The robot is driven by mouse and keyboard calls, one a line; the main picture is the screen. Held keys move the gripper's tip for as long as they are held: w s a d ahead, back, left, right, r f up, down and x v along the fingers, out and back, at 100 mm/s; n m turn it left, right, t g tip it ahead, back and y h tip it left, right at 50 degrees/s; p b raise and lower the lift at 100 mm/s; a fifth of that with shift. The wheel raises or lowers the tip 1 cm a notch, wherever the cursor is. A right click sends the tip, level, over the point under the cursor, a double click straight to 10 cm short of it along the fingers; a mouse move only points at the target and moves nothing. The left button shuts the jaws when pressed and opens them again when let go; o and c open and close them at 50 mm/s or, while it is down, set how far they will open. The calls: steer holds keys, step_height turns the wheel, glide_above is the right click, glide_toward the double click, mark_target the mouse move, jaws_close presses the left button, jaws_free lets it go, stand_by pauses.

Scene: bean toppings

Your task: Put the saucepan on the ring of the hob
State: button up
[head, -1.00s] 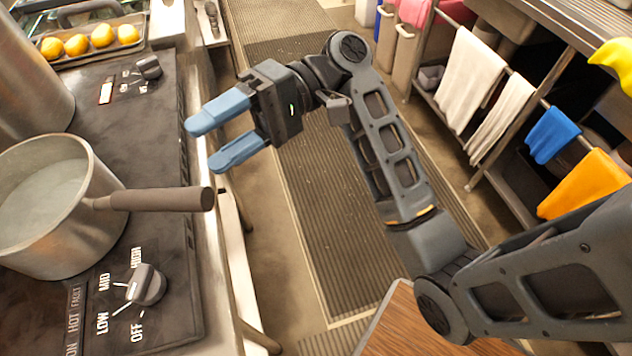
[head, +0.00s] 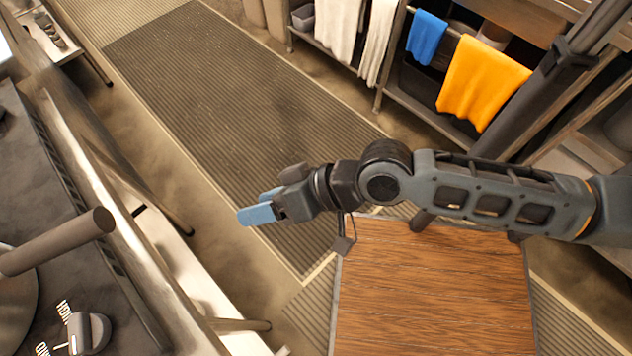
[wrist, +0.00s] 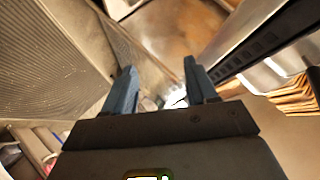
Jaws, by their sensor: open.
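The saucepan (head: 60,243) is at the lower left of the head view. Its grey-brown handle points up and right past the front edge of the hob (head: 30,165). Most of its body is cut off by the frame, and the ring is not visible, so I cannot tell how the pan sits relative to it. My gripper (head: 262,207) has blue fingers, is open and empty, and hangs over the aisle to the right of the handle, well apart from it. In the wrist view the two fingers (wrist: 160,70) stand apart with nothing held between them.
A control knob (head: 88,333) sits on the hob below the handle. The metal counter edge (head: 110,200) runs between hob and aisle. A ribbed floor mat (head: 230,110) lies in the open aisle. A rack with blue and orange towels (head: 480,80) stands at upper right.

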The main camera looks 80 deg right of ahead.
steer(key=s+a+r+n+t+h, duration=0.1)
steer(key=s+r+n+t, duration=0.2)
steer(key=s+r+n, duration=0.4)
steer(key=s+r, duration=0.4)
steer(key=shift+s+r+t+h, duration=0.2)
steer(key=shift+t+h, duration=0.1)
steer(key=shift+h, duration=0.1)
steer(key=shift+a+f, duration=0.1)
steer(key=shift+a, duration=0.1)
stand_by(0.7)
